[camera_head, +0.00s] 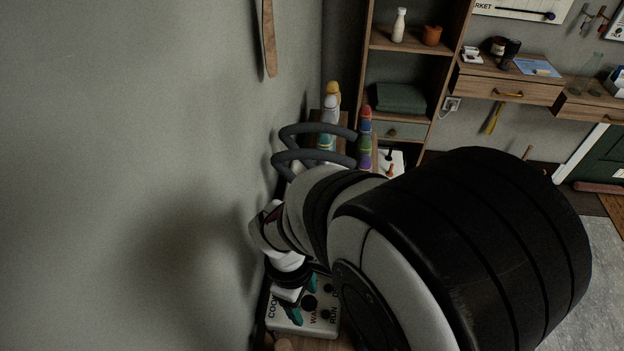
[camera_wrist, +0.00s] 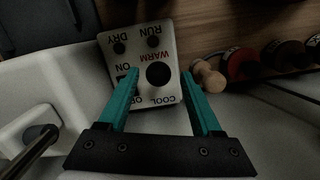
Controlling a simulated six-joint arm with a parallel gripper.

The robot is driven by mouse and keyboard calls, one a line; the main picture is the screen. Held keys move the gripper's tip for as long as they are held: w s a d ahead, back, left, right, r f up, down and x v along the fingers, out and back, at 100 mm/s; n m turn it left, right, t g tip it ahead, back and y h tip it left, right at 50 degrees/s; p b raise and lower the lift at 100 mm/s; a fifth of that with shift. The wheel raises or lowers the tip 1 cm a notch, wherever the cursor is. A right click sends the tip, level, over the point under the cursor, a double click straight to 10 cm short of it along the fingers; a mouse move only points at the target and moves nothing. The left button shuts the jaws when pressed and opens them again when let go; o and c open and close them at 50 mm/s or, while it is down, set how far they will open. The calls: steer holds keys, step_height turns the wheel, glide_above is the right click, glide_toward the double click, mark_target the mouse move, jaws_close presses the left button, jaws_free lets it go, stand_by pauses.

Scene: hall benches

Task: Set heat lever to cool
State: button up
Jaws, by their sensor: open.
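A pale control panel (camera_head: 281,326) lies at the bottom of the head view. It also shows in the wrist view (camera_wrist: 172,90), with upside-down labels COOL, WARM, ON, OFF, DRY and RUN. The heat lever appears as a large round black knob (camera_wrist: 158,73) between WARM and COOL, nearer WARM. My gripper (camera_wrist: 160,77) has teal fingers, open and spread either side of the large knob, with no visible contact. In the head view my gripper (camera_head: 303,299) is over the panel, partly hiding it.
A wooden peg (camera_wrist: 208,76) and a red round piece (camera_wrist: 241,63) lie right of the panel in the wrist view. A white fixture with a dark rod (camera_wrist: 38,135) is at left. A grey wall (camera_head: 130,180) rises close beside my arm; shelves (camera_head: 400,45) stand behind.

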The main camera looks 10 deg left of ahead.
step_height(320, 180, up, 15)
steer(key=a, duration=0.1)
steer(key=shift+w+a, duration=0.15)
steer(key=shift+a, duration=0.25)
